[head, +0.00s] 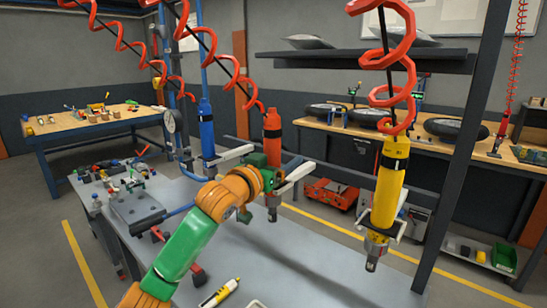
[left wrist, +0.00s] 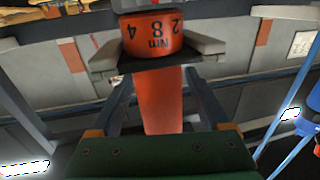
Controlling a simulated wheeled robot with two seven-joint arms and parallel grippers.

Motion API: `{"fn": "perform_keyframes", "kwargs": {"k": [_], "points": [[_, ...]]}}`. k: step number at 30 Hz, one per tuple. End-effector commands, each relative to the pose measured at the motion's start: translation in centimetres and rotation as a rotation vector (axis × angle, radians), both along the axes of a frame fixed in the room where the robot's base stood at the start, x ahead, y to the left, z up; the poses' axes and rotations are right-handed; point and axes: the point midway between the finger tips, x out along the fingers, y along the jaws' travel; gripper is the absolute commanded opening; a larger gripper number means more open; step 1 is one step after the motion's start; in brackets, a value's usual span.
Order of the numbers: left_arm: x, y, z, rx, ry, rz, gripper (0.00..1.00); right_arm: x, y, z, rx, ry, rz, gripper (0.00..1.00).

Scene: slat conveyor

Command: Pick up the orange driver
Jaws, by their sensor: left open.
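The orange driver (head: 272,138) hangs upright from a red coiled hose, behind the end of my left arm. My left gripper (head: 275,172) is at its body, open. In the left wrist view, the orange driver (left wrist: 162,105) stands between the two spread fingers of the left gripper (left wrist: 161,80), with dark printing on its wider band. Grey prongs lie on both sides of it there; I cannot tell whether anything touches it. Part of its body is hidden by my gripper in the head view. My right gripper is not in view.
A blue driver (head: 206,128) hangs to the left and a yellow driver (head: 391,180) to the right, nearer. A dark post (head: 455,160) stands beyond the yellow one. A grey table (head: 300,270) lies below, mostly bare, with a yellow-and-white tool (head: 220,293) near its front.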

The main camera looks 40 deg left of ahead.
Motion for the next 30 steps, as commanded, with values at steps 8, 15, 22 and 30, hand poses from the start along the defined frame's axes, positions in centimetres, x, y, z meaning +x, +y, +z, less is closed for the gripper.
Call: {"fn": "perform_keyframes", "kwargs": {"k": [8, 15, 22, 30], "points": [[-0.1, 0.0, -0.1, -0.001, 0.000, 0.000, 0.32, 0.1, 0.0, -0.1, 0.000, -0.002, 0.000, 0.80], [-0.1, 0.0, -0.1, -0.001, 0.000, 0.000, 0.00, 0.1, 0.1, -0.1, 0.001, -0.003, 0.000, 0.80], [-0.1, 0.0, 0.1, -0.001, -0.003, 0.000, 0.00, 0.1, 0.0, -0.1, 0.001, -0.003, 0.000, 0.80], [-0.1, 0.0, 3.7, -0.001, -0.009, 0.000, 0.00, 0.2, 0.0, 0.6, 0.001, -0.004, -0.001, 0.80]]}}
